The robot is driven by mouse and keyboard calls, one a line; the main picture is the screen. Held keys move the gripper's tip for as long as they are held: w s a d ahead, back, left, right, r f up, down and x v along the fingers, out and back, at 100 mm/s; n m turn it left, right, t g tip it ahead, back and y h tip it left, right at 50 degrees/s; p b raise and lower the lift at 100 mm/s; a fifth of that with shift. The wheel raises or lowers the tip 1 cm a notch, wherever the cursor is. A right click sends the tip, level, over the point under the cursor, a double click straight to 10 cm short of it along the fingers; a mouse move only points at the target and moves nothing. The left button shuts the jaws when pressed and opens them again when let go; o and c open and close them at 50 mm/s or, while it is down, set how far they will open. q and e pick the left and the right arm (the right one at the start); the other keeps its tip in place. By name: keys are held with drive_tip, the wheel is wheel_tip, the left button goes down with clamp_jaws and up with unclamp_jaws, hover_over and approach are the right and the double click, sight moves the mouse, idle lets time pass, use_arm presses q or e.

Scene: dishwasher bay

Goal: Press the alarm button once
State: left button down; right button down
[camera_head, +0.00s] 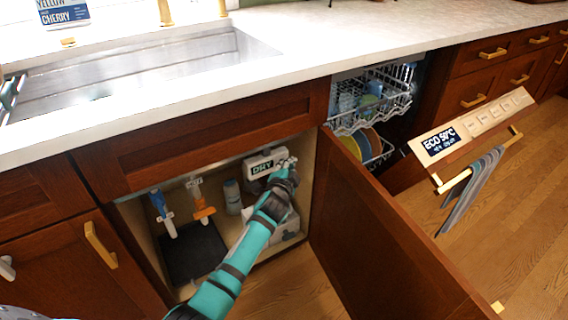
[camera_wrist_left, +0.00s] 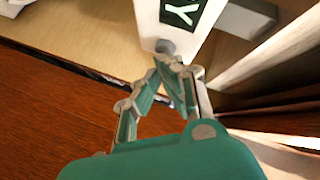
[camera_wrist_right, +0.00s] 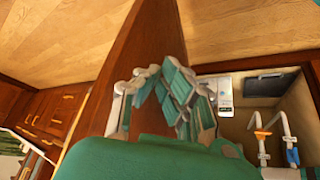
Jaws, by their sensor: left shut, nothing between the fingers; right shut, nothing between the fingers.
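The white alarm box (camera_head: 250,163) with a dark "DRY" display sits inside the open under-sink cabinet in the head view. Its lower end shows upside-tilted in the left wrist view (camera_wrist_left: 150,22). A small grey round button (camera_wrist_left: 165,46) is on it there. My left gripper (camera_head: 290,165) reaches into the cabinet at the right end of the box. In the left wrist view its shut fingertips (camera_wrist_left: 168,62) are at the button; I cannot tell whether they touch it. My right gripper (camera_wrist_right: 165,78) is shut and empty in front of the cabinet door in its wrist view.
The open cabinet door (camera_head: 385,235) stands right of my left arm. Blue and orange valves (camera_head: 203,205), a grey canister (camera_head: 232,196) and a black tray (camera_head: 195,255) are left inside. The open dishwasher (camera_head: 372,110) is beyond the door. The countertop (camera_head: 320,50) overhangs above.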

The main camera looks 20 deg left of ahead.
use_arm(q)
drive_tip(key=shift+s+d, duration=0.5)
drive_tip(key=shift+d, duration=0.1)
use_arm(e)
drive_tip(key=shift+s+d+f+g, duration=0.2)
drive_tip(key=shift+s+g, duration=0.1)
drive_tip(key=shift+s, duration=0.25)
drive_tip(key=shift+s+d+f+g, duration=0.2)
drive_tip(key=shift+s+g, duration=0.1)
drive_tip(key=shift+s, duration=0.2)
